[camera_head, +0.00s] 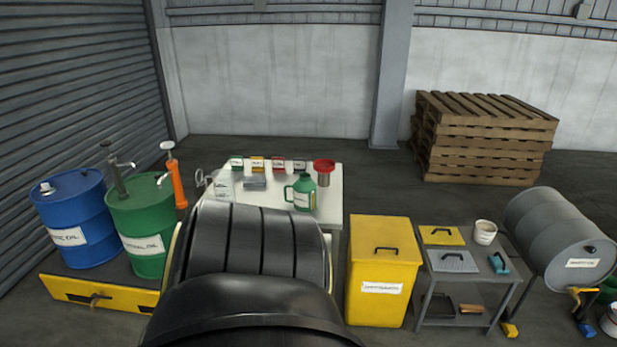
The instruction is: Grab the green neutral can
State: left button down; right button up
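A green can (304,193) with a side handle and a pale label stands upright near the front right of the white table (331,172). The label is too small to read. Neither of my grippers is in view. Nothing is seen touching the can. A large dark ribbed shape in the front middle hides the front left of the table and the floor there.
A red funnel-topped vessel (324,170), a grey block (254,183) and a clear container (224,186) share the table. Blue (75,220) and green (140,228) drums stand left. A yellow bin (381,270) and grey cart (463,285) stand right.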

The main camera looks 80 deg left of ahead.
aim_at(305, 189)
jog(key=u, duration=2.65)
